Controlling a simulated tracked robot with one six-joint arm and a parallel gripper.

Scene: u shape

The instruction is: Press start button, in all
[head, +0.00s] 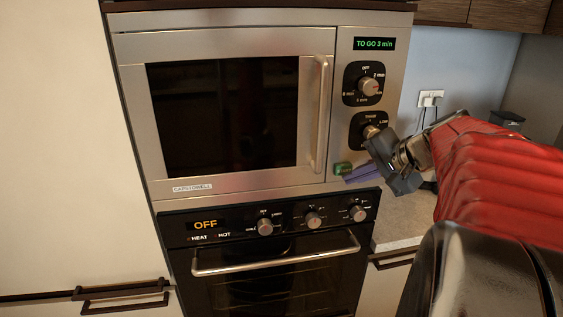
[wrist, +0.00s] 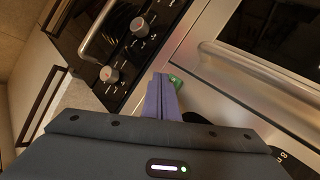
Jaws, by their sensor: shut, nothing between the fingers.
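The microwave (head: 225,188) is built into the cabinet, with its door shut. Its display (head: 374,44) reads "TO GO 3 min" in green. The green start button (head: 343,169) is at the bottom of the control panel and also shows in the wrist view (wrist: 176,83). My gripper (head: 347,179) is shut and empty, its purple fingertips right beside the green button.
Two microwave knobs (head: 369,87) sit above the button, the lower one partly behind my gripper. The microwave handle (head: 321,115) is left of the panel. Below is an oven (head: 272,285) with knobs, a handle and an "OFF" display. A counter (head: 400,222) lies to the right.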

